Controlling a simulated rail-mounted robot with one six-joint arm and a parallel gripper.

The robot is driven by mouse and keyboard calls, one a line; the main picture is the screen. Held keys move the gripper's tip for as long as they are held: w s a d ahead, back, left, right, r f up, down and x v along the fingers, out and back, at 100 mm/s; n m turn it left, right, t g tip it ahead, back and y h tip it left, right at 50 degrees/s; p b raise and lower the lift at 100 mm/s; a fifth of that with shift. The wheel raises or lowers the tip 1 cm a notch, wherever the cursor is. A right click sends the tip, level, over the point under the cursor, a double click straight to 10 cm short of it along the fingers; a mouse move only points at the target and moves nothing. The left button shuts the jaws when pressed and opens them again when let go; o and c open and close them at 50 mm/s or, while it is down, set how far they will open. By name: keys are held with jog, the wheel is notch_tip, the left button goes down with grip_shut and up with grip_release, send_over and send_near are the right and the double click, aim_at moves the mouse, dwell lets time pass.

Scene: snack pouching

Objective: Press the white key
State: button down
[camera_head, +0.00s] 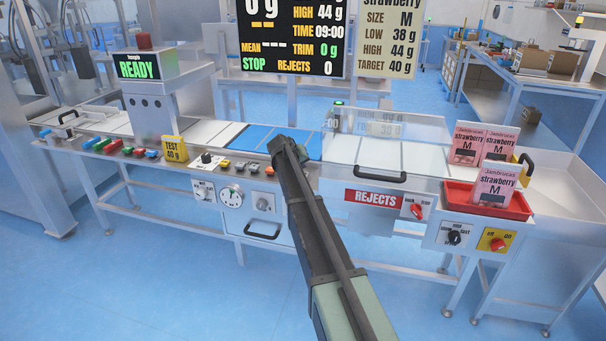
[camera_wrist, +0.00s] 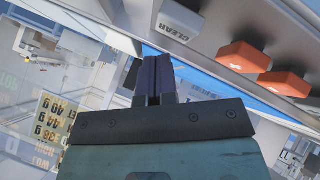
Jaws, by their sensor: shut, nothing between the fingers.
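The white key (camera_wrist: 180,20), marked CLEAR, shows at the top of the wrist view on a light metal panel. My gripper (camera_wrist: 154,62) points up toward that panel with its dark fingers shut together and nothing between them. In the wrist view the fingertips are below and a little left of the white key, and apart from it in the picture. In the head view my gripper (camera_head: 282,148) reaches over the front control panel, at the right end of a row of small keys. The keys there are too small for me to tell the white one.
Two orange-red keys (camera_wrist: 243,56) sit right of the white key in the wrist view. A red tray (camera_head: 517,212) with strawberry pouches (camera_head: 494,184) stands at the right.

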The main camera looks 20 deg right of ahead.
notch_tip(320, 180, up, 5)
jog(key=p, duration=0.4)
jog(key=shift+p, duration=0.35)
jog(key=shift+f, duration=0.1)
jog(key=s+a+r+n+g+y+p, duration=0.1)
jog(key=s+a+y+p, duration=0.1)
jog(key=s+a, duration=0.6)
jog(key=s+a+r+g+y+p, duration=0.1)
jog(key=s+a, duration=0.8)
jog(key=s, duration=1.3)
jog(key=s+a+r+n+g+y+p, duration=0.1)
jog(key=s+a+y+p, duration=0.3)
jog(key=s+a, duration=0.4)
jog(key=s+g+p, duration=0.1)
jog(key=s, duration=0.6)
jog(key=shift+s+a+r+n+g+y+p, duration=0.25)
jog(key=shift+a+r+n+g+y+p, duration=0.05)
jog(key=shift+r+g+y, duration=0.1)
